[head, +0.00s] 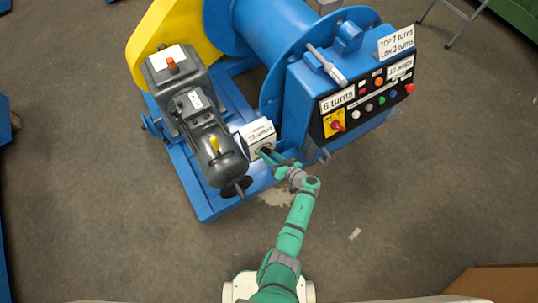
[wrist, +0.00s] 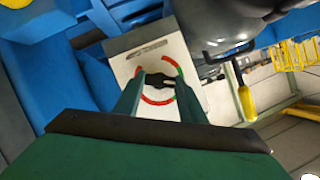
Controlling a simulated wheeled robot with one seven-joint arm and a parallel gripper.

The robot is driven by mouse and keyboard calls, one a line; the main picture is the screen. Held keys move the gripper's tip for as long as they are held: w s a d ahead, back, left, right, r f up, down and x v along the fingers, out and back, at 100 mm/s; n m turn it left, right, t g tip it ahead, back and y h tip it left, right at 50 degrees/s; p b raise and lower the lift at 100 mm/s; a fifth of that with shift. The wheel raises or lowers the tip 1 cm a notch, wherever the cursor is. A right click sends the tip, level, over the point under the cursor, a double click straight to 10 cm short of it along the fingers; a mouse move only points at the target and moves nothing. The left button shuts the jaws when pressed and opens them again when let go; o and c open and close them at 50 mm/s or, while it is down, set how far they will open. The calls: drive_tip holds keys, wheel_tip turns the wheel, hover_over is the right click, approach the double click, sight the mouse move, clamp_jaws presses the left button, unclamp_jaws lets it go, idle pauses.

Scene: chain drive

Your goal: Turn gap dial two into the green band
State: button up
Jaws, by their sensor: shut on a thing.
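A white dial box (head: 257,133) stands low on the blue machine base, beside the grey motor; its label is too small to read surely. In the wrist view its white face (wrist: 128,48) carries a ring (wrist: 158,101), mostly red with short green parts, around a black knob (wrist: 153,79). The knob lies about crosswise in the picture. My gripper (wrist: 159,84) has its two fingers on either side of the knob, shut on it. In the head view my gripper (head: 268,156) reaches the front of the box and hides the dial. Which mark the knob points at is unclear.
The grey motor (head: 199,113) with a yellow-handled lever (wrist: 245,102) is close beside the dial. A blue control cabinet (head: 306,92) with buttons and a "6 turns" sign stands to the right.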

drive_tip(key=o, duration=1.1)
drive_tip(key=shift+c, duration=0.2)
drive_tip(key=v, duration=1)
drive_tip(key=shift+s+d+r, duration=0.2)
drive_tip(key=shift+s, duration=0.1)
